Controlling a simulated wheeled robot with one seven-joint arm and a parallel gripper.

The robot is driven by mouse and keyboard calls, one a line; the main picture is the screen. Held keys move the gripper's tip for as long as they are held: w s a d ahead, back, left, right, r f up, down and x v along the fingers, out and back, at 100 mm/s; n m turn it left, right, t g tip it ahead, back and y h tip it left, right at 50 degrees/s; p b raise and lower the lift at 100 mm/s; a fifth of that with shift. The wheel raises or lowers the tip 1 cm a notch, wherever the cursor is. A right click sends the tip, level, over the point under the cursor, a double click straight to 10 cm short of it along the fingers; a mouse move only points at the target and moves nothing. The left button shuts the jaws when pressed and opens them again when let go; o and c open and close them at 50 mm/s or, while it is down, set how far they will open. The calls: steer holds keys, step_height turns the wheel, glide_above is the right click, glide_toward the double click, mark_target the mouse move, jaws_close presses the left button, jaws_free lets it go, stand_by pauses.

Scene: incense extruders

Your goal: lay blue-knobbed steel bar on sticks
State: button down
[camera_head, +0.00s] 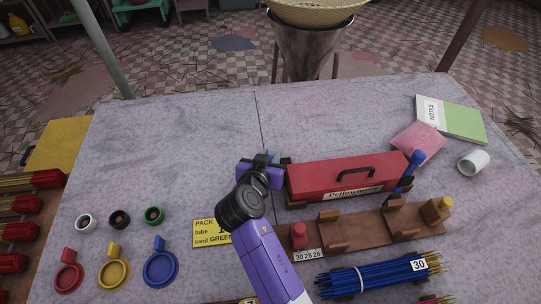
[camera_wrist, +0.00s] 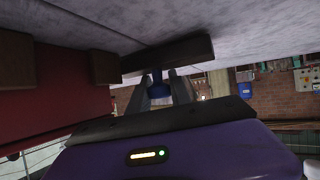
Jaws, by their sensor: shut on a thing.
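My gripper (camera_head: 262,160) is at the left end of the red box, low over the table. In the wrist view its two fingers (camera_wrist: 160,92) are shut on a small blue knob (camera_wrist: 157,89). A dark brown block (camera_wrist: 170,55) lies just beyond the knob. The steel of the bar cannot be made out. A bundle of blue sticks (camera_head: 365,278) with a white band and a "30" tag lies at the front right. Another blue upright handle (camera_head: 410,172) stands at the red box's right end.
The red box (camera_head: 335,176) with a black handle is right of my gripper. A wooden rack (camera_head: 370,228) with red and yellow knobs lies between box and sticks. Coloured rings (camera_head: 113,274) and small cups are at the left. The table's back left (camera_head: 180,140) is clear.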

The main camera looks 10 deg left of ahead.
steer(key=shift+f, duration=0.2)
steer(key=c, duration=1.2)
jaws_free()
steer(key=shift+f, duration=0.1)
